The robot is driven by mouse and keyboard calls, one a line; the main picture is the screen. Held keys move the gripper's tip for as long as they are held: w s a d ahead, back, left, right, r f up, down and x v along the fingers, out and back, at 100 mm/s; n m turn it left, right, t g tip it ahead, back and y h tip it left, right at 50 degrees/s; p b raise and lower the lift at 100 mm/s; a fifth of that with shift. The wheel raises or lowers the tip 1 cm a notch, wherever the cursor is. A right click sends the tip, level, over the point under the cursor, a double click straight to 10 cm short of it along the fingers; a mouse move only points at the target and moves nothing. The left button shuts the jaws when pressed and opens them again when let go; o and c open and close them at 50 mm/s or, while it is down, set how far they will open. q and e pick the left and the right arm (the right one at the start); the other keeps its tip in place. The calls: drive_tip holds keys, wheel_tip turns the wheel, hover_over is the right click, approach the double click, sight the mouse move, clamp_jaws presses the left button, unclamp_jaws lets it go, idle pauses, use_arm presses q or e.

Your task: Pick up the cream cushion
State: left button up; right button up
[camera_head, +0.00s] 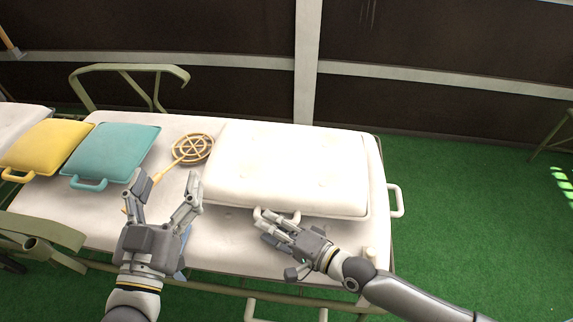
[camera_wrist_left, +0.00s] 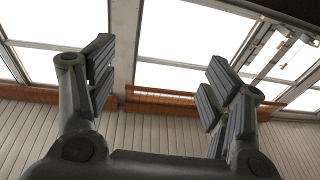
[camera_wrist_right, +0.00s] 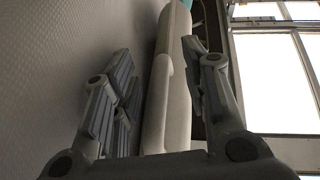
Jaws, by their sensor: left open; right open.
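The cream cushion (camera_head: 290,165) lies flat on the right part of a white padded bed, with a cream loop handle (camera_head: 297,217) on its near edge. My right gripper (camera_head: 265,229) is open at that handle and partly covers it. In the right wrist view a pale upright form (camera_wrist_right: 178,85) shows between the open fingers (camera_wrist_right: 165,90); I cannot tell whether they touch it. My left gripper (camera_head: 167,190) is open and empty above the bed, left of the cushion. In the left wrist view its fingers (camera_wrist_left: 160,85) are apart with nothing between them.
A teal cushion (camera_head: 112,153) and a yellow cushion (camera_head: 48,146) lie at the left. A yellow round-headed beater (camera_head: 194,148) lies between the teal and cream cushions. Green metal rails (camera_head: 130,68) edge the bed. Green floor (camera_head: 460,200) is open at the right.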

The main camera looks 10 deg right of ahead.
drive_tip(key=shift+x, duration=1.55)
use_arm(q)
drive_tip(key=r, duration=0.1)
drive_tip(key=r+t, duration=0.2)
drive_tip(key=shift+s+d+h, duration=0.1)
drive_tip(key=shift+s+h, duration=0.2)
use_arm(e)
clamp_jaws()
